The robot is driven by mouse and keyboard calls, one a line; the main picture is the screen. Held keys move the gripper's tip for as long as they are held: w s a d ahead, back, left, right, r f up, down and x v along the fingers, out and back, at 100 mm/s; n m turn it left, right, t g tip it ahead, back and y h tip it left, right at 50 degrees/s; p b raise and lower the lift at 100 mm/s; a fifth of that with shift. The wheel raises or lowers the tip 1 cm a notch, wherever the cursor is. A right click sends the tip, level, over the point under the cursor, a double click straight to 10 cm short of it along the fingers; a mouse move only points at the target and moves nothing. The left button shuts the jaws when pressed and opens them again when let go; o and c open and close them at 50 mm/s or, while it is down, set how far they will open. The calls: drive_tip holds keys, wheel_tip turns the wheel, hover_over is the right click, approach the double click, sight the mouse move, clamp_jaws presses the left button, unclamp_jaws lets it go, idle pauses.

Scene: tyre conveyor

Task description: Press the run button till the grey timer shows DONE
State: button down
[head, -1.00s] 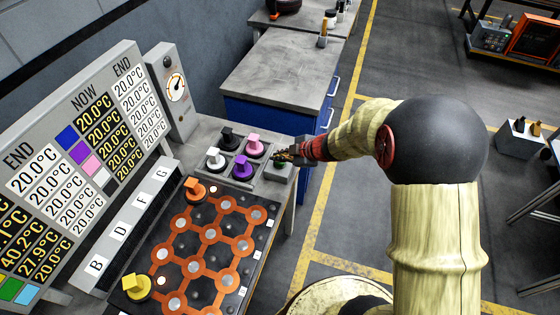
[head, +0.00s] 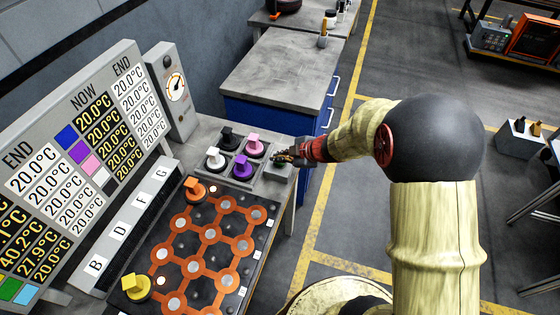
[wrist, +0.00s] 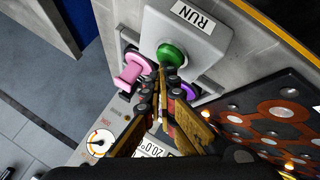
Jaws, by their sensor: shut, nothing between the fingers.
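The green run button (wrist: 172,55) sits on a grey box (wrist: 205,40) with a RUN label, in the wrist view. My gripper (wrist: 160,72) is shut and empty, its fingertips at the button's near edge. I cannot tell whether they touch it or whether it is pressed in. In the head view my gripper (head: 281,157) is over the box (head: 279,172) and mostly hides the button. The dial also shows in the wrist view (wrist: 98,142).
Black, white, pink (head: 254,147) and purple (head: 242,168) knobbed pieces stand in a tray just left of the button box. An orange-lined board (head: 205,250) with orange and yellow knobs lies in front. The temperature board (head: 80,150) stands at left.

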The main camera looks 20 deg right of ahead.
sight(279, 163)
drive_tip(key=shift+f, duration=0.35)
drive_tip(key=shift+r, duration=0.1)
idle(0.4)
drive_tip(key=shift+r+p, duration=0.95)
drive_tip(key=shift+p, duration=0.15)
wheel_tip(279, 163, up, 5)
drive_tip(key=p, duration=0.5)
idle(0.5)
